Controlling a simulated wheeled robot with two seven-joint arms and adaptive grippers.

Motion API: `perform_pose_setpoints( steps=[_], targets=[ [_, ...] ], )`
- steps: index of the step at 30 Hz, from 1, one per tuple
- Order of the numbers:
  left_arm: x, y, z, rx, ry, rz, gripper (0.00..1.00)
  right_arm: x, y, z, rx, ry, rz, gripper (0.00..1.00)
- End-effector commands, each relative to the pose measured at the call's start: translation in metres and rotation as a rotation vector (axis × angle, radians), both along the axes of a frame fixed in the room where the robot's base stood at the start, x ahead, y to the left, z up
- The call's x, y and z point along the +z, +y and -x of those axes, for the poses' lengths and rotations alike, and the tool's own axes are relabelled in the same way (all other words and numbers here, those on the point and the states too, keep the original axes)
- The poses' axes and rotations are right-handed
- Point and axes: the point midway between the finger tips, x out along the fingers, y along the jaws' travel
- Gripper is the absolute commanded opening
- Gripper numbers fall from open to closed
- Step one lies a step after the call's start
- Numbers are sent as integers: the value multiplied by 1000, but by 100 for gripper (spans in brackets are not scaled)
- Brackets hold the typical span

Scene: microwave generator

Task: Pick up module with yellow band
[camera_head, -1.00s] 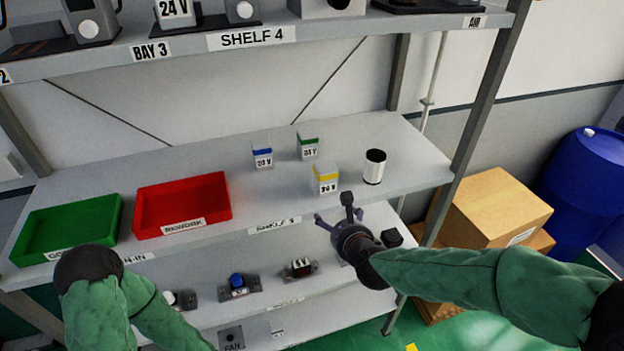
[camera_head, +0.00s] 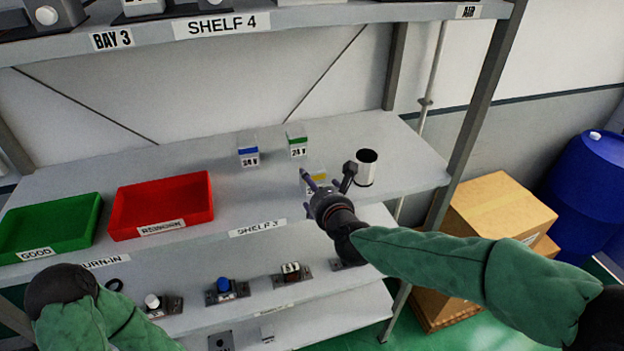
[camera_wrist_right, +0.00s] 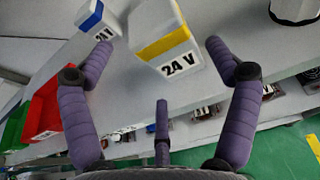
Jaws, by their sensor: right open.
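The module with the yellow band (camera_head: 316,178) stands on shelf 3, partly hidden behind my right gripper in the head view. In the right wrist view the yellow-banded module (camera_wrist_right: 158,38) shows its 24 V label, ahead of and between the spread fingers. My right gripper (camera_head: 332,182) is open and empty, close in front of the module, and its fingers also show in the right wrist view (camera_wrist_right: 160,75). They appear apart from the module. My left arm is at the lower left of the head view, and its gripper fingers are not visible.
A blue-banded module (camera_head: 248,150) and a green-banded module (camera_head: 297,140) stand behind. A white cylinder with a dark top (camera_head: 366,168) stands to the right. A red bin (camera_head: 162,207) and a green bin (camera_head: 48,228) sit left. Shelf 4 (camera_head: 300,17) hangs above.

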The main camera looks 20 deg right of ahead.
Motion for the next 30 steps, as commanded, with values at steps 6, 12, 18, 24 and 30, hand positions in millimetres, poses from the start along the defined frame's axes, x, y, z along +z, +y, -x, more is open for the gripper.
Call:
perform_pose_setpoints(
  steps=[6, 12, 18, 24, 30],
  targets=[
    [5, 0, 0, 0, 0, 0, 40, -3, 2, -15, 2, 3, 2, 88],
    [11, 0, 0, 0, 0, 0, 40, -9, 3, -39, 1, 3, 2, 88],
    [12, 0, 0, 0, 0, 0, 40, -12, 3, -51, 1, 0, 1, 88],
    [12, 0, 0, 0, 0, 0, 40, -13, 3, -51, 2, -1, 0, 88],
    [12, 0, 0, 0, 0, 0, 40, -12, 3, -51, 2, 0, 0, 46]
  ],
)
